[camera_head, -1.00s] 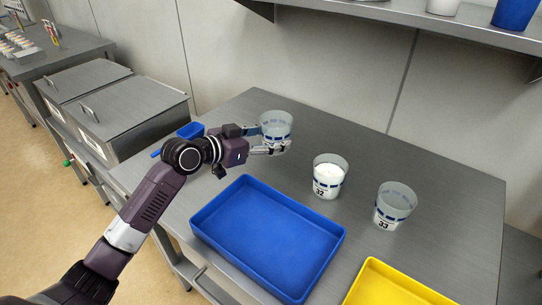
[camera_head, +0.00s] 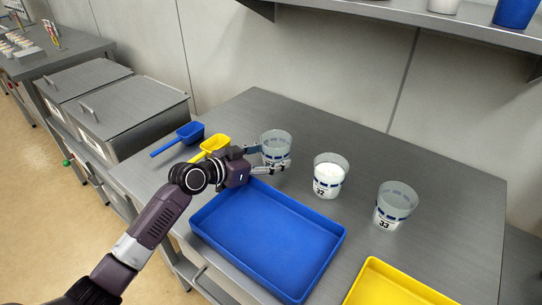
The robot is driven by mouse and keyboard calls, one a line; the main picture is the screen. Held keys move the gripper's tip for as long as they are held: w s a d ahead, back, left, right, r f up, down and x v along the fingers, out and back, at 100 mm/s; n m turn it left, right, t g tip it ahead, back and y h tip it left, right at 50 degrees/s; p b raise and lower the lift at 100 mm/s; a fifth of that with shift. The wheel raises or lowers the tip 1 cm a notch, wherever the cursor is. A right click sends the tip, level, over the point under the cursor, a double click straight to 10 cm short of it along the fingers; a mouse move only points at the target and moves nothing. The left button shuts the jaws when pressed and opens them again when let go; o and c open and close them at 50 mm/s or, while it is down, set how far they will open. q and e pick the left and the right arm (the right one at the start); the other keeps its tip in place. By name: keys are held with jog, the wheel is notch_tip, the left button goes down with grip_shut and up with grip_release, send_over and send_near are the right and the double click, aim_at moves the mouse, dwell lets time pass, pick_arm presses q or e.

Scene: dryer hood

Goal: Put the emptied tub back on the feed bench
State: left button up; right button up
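A clear tub (camera_head: 276,139) with a blue-marked band stands between the fingers of my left gripper (camera_head: 269,160), at the back of the steel bench (camera_head: 330,130). The fingers close around its lower side and hide most of its label. The tub is upright and looks empty. Its base appears at bench level, but the fingers hide whether it touches. Tub 32 (camera_head: 328,178) holds white material and stands to the right. Tub 33 (camera_head: 393,208) stands further right and looks empty or nearly so. My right gripper is not in view.
A blue tray (camera_head: 270,240) lies in front of the gripper, and a yellow tray (camera_head: 390,285) at the front right. A blue scoop (camera_head: 190,132) and a yellow scoop (camera_head: 213,145) lie left of the tub. A shelf (camera_head: 420,18) overhangs the back.

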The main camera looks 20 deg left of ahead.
pick_arm(q)
jog(key=shift+o, duration=1.1)
jog(key=shift+r, duration=0.2)
jog(key=b+v, duration=0.1)
jog(key=v, duration=0.9)
jog(key=shift+s+a, duration=0.15)
jog(key=shift+s, duration=0.1)
jog(key=shift+s+a+r, duration=0.3)
jog(key=shift+s+r, duration=0.05)
jog(key=shift+s, duration=0.25)
